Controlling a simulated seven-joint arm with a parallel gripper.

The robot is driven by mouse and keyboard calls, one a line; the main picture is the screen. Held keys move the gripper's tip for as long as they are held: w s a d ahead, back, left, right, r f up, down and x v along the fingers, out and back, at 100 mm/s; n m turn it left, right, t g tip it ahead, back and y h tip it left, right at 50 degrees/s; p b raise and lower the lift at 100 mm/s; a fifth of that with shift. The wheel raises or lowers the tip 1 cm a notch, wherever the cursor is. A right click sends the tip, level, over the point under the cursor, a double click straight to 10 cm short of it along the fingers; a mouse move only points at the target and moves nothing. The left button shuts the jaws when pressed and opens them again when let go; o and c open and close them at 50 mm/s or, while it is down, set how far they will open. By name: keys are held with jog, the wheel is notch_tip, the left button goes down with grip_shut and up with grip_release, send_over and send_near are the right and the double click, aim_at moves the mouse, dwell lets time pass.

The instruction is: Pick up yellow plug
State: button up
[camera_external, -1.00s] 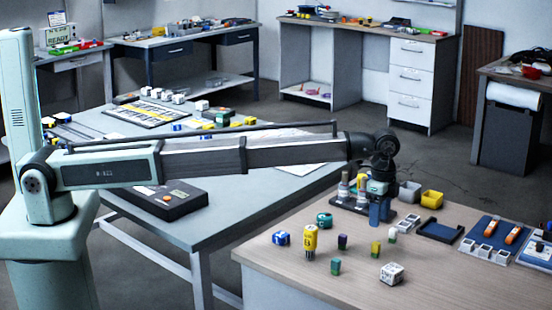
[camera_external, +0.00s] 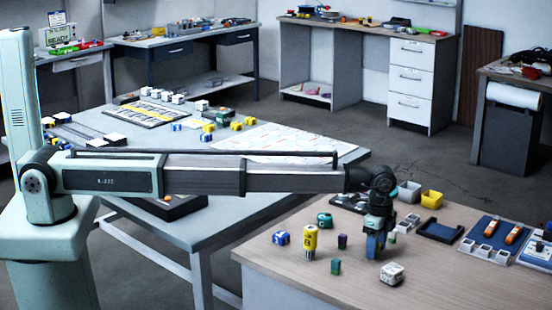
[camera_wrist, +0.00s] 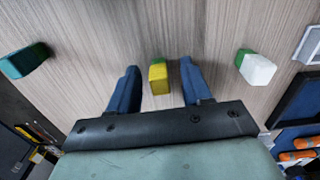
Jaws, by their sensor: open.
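In the external view, my gripper (camera_external: 375,254) points down, low over the wooden bench, and hides the yellow plug. I cannot tell whether the fingertips touch the bench.
A white and green plug (camera_wrist: 257,68) stands right of my fingers, a teal plug (camera_wrist: 24,61) left. A yellow cylinder (camera_external: 310,241), dark purple plug (camera_external: 342,241), green plug (camera_external: 336,266) and white cube (camera_external: 392,273) stand nearby. A blue tray (camera_external: 438,231) lies to the right.

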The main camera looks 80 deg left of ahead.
jog(key=shift+c, duration=0.4)
grip_shut()
